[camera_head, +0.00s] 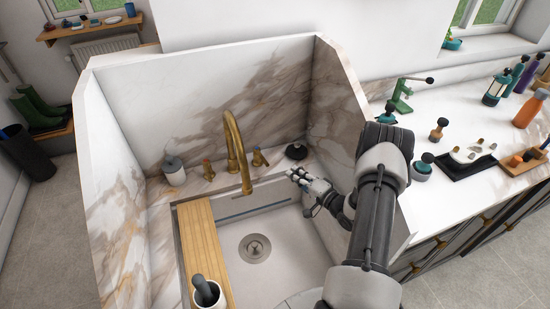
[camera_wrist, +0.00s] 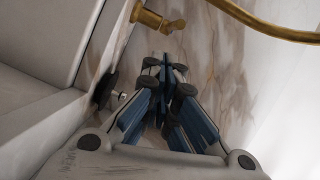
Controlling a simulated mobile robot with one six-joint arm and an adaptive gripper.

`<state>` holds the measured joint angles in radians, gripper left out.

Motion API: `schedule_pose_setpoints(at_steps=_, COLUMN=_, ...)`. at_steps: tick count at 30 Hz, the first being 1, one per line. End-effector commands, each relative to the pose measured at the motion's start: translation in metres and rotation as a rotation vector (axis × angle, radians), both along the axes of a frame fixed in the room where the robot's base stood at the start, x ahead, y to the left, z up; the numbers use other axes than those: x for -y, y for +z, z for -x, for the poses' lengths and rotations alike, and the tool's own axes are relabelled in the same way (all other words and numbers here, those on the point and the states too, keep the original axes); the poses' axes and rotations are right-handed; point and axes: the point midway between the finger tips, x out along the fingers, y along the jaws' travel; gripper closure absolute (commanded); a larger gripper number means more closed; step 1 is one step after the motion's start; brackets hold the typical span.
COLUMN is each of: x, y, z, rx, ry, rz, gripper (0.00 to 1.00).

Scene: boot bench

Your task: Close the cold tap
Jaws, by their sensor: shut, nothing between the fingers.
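The cold tap (camera_head: 260,158) is a small brass handle with a blue mark, to the right of the tall brass spout (camera_head: 236,150) at the back of the sink. A brass handle on a round base (camera_wrist: 158,18), likely the same tap, shows at the top of the wrist view. The spout (camera_wrist: 275,30) curves at the upper right there. My gripper (camera_head: 293,174) is over the right back part of the sink, right of and in front of the cold tap, apart from it. Its fingers (camera_wrist: 165,65) are shut and empty, below the brass handle in the wrist view.
The other tap (camera_head: 208,170), with an orange-red mark, stands left of the spout. A black round object (camera_head: 296,152) sits on the back ledge near my gripper. A wooden board (camera_head: 203,240) bridges the sink's left side.

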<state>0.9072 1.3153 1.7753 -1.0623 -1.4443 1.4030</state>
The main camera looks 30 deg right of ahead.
Motion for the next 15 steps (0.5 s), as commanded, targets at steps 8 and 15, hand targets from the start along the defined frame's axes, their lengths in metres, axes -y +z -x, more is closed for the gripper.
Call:
schedule_pose_setpoints(at_steps=8, x=-0.008, y=0.007, z=-0.006, rx=0.053, ry=0.008, rz=-0.032, gripper=1.0)
schedule_pose_setpoints(at_steps=15, x=-0.015, y=0.004, z=-0.05, rx=0.052, ry=0.009, rz=-0.03, gripper=1.0)
